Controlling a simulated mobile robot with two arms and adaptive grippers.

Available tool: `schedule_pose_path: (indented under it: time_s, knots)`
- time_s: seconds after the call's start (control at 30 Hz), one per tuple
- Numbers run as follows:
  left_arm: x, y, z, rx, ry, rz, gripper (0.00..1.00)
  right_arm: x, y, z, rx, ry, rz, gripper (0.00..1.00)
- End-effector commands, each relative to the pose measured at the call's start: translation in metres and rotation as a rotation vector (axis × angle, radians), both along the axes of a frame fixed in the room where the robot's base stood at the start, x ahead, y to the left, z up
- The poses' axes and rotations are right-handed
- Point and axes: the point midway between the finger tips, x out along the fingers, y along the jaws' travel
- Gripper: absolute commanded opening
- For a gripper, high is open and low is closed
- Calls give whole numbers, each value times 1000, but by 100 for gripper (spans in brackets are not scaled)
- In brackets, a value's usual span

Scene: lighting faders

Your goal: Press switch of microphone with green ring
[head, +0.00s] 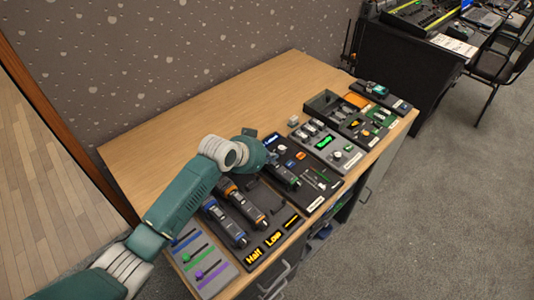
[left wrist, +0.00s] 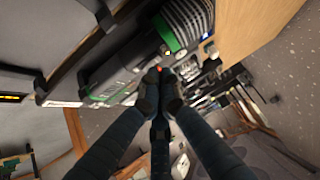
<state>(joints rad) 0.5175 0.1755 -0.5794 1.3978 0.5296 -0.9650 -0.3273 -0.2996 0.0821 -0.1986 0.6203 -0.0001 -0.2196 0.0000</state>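The microphone with the green ring (left wrist: 166,34) fills the upper middle of the left wrist view, with a dark ribbed grip and a green band. In the head view this microphone (head: 286,178) lies on the panel, partly hidden by my left arm. My left gripper (left wrist: 160,84) has its fingertips drawn together, in front of the microphone body, close to a small red light (left wrist: 159,69). I cannot tell whether the tips touch it. In the head view my left gripper (head: 268,157) is over the microphone's far end. The switch is not clear. My right gripper is not in view.
Microphones with a blue ring (head: 224,222) and an orange ring (head: 243,203) lie to the left. A panel of coloured sliders (head: 203,268) is at the near left corner. More control panels (head: 335,145) line the right. The back of the wooden table (head: 200,115) is clear.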

Motion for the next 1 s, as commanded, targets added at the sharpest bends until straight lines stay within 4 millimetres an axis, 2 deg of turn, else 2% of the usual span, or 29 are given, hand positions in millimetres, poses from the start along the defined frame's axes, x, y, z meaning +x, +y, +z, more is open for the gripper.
schedule_pose_path:
  time_s: [0.17, 0.33, 0.37, 0.4, 0.7, 1.0]
  knots:
    - [2, 0, 20, 0, -1, 2, 0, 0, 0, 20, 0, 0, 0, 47]
    - [5, -1, 53, -1, -2, 5, 0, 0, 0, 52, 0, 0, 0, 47]
    - [1, 6, 47, 2, -2, 6, 0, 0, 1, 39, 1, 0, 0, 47]
    - [-3, 12, 51, 1, -4, 6, 0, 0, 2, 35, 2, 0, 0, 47]
    - [-31, 45, 94, 1, -3, 5, 0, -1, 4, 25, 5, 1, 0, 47]
    - [-40, 55, 109, -1, 0, 5, 0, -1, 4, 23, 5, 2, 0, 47]
